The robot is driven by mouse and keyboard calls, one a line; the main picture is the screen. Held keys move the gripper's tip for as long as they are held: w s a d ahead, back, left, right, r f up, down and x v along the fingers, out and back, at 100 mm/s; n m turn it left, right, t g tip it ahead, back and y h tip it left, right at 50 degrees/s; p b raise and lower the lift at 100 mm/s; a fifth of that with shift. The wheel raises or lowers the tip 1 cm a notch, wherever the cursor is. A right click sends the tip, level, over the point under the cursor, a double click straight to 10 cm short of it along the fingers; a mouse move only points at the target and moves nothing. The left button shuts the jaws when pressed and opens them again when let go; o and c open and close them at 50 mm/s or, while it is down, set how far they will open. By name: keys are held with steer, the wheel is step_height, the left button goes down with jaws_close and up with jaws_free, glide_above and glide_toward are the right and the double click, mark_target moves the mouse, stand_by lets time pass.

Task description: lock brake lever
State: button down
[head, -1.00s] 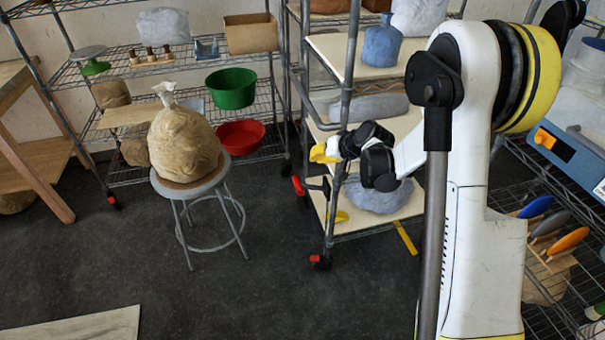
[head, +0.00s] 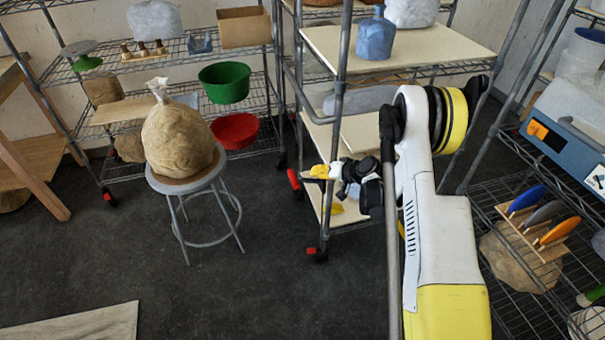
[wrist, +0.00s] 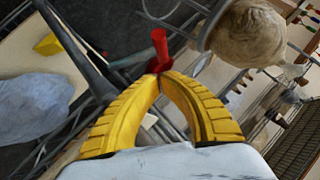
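The red-gripped lever (head: 294,179) sticks out from the lower left side of the wheeled rack in the head view. In the wrist view, the red lever (wrist: 159,45) stands just beyond my fingertips, with more red around its base. My gripper (wrist: 157,73) has two yellow curved fingers whose tips meet or nearly meet. The tips overlap the lever's base in the picture; I cannot tell if they touch it. In the head view, my gripper (head: 312,172) is just right of the red grip. The lever's joint is hidden by my gripper.
The rack's post (head: 337,130) stands close beside my gripper, with shelves (head: 440,45) behind my arm. A stool (head: 190,187) carries a tied sack (head: 178,140) to the left. Dark floor (head: 280,300) in front is clear.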

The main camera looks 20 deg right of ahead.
mark_target(301, 179)
steer(key=shift+b+x, duration=1.95)
steer(key=shift+x, duration=3.05)
steer(key=shift+f, duration=0.1)
